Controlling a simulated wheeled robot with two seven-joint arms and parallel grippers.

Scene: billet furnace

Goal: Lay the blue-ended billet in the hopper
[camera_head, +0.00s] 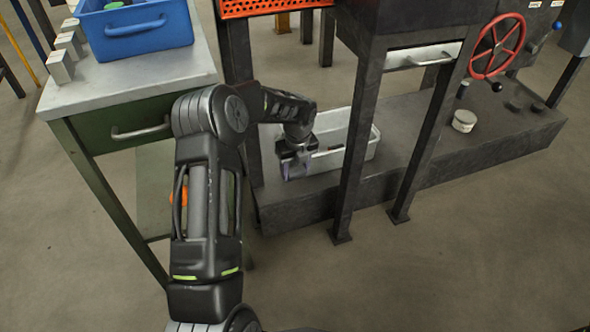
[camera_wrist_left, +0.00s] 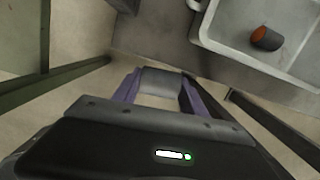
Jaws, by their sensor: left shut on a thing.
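My left gripper (camera_head: 300,170) is low beside the near left end of a white tray (camera_head: 369,152). In the wrist view its purple fingers are shut on a grey billet (camera_wrist_left: 160,80), which lies across between the fingertips. The billet's end colour does not show. The white tray also shows in the wrist view (camera_wrist_left: 232,38), where a dark billet with an orange end (camera_wrist_left: 266,38) lies in it, apart from my gripper. I cannot tell for certain which thing is the hopper. My right gripper is out of view.
The tray stands on a dark plinth (camera_head: 430,150) among the furnace legs (camera_head: 357,140). A green bench (camera_head: 130,90) at left carries a blue bin (camera_head: 140,38) and grey blocks (camera_head: 60,66). A red handwheel (camera_head: 497,47) is at right. The floor in front is clear.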

